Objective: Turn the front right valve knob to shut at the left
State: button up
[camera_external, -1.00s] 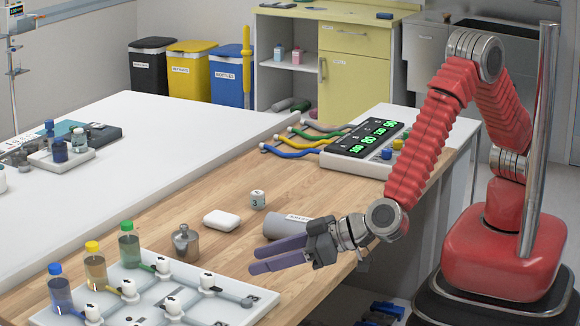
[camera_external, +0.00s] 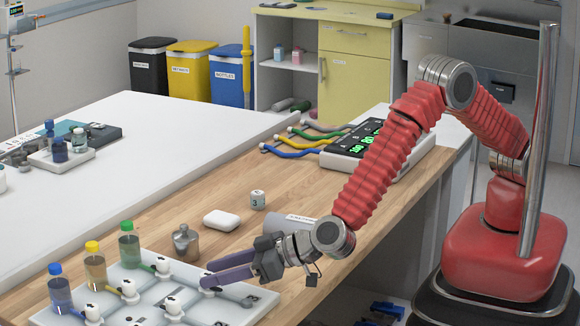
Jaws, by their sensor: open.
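The white valve board (camera_external: 205,314) lies at the front left of the wooden table. The right-hand knob of the second row is largely hidden behind my gripper's fingers. My gripper (camera_external: 205,275) is open, its purple fingers pointing left at that knob. I cannot tell whether they touch it, nor which way it points.
Bottles with green (camera_external: 129,245), yellow (camera_external: 95,267) and blue (camera_external: 60,290) caps stand along the board's far edge.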

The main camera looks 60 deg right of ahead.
jog(key=shift+x, duration=1.4)
jog(key=c, duration=1)
